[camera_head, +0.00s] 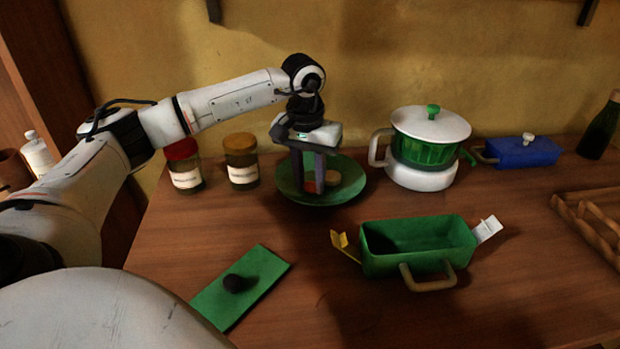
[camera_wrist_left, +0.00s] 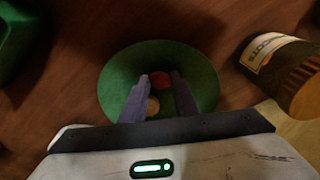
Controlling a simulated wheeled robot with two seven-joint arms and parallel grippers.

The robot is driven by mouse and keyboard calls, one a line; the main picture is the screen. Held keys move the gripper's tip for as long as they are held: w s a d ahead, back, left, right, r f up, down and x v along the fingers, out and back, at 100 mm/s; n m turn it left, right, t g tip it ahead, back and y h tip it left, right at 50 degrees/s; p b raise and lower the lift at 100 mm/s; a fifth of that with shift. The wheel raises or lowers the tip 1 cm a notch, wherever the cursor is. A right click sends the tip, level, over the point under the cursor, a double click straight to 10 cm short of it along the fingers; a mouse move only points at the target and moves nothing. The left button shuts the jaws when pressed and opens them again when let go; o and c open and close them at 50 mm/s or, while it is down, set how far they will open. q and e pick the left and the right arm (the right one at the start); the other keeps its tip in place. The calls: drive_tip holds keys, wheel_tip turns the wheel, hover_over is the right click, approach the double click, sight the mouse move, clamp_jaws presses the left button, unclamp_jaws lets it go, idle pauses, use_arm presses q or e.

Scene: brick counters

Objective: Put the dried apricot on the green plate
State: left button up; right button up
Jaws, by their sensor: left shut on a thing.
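The green plate (camera_head: 348,192) lies on the counter near the back wall, and it fills the middle of the left wrist view (camera_wrist_left: 118,70). My left gripper (camera_head: 308,189) points down over the plate. Its fingers are shut on a reddish-orange piece, which looks like the dried apricot (camera_head: 311,187). The piece shows between the fingertips in the left wrist view (camera_wrist_left: 160,80). It is low over the plate; I cannot tell whether it touches. A tan round piece (camera_head: 332,178) lies on the plate beside the fingers. My right gripper is not in view.
Two jars, red-lidded (camera_head: 184,165) and brown-lidded (camera_head: 241,160), stand left of the plate. A white-and-green pot (camera_head: 430,150) stands right. A green open box (camera_head: 420,262) and a green lid (camera_head: 240,285) lie in front. A wooden rack (camera_head: 590,215) is far right.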

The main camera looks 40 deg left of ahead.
use_arm(q)
drive_tip(key=shift+f, duration=0.1)
drive_tip(key=o, duration=0.7)
drive_tip(key=shift+o, duration=0.2)
wheel_tip(320, 180, up, 12)
drive_tip(key=s, duration=0.1)
drive_tip(key=shift+s+d, duration=0.2)
drive_tip(key=shift+d, duration=0.05)
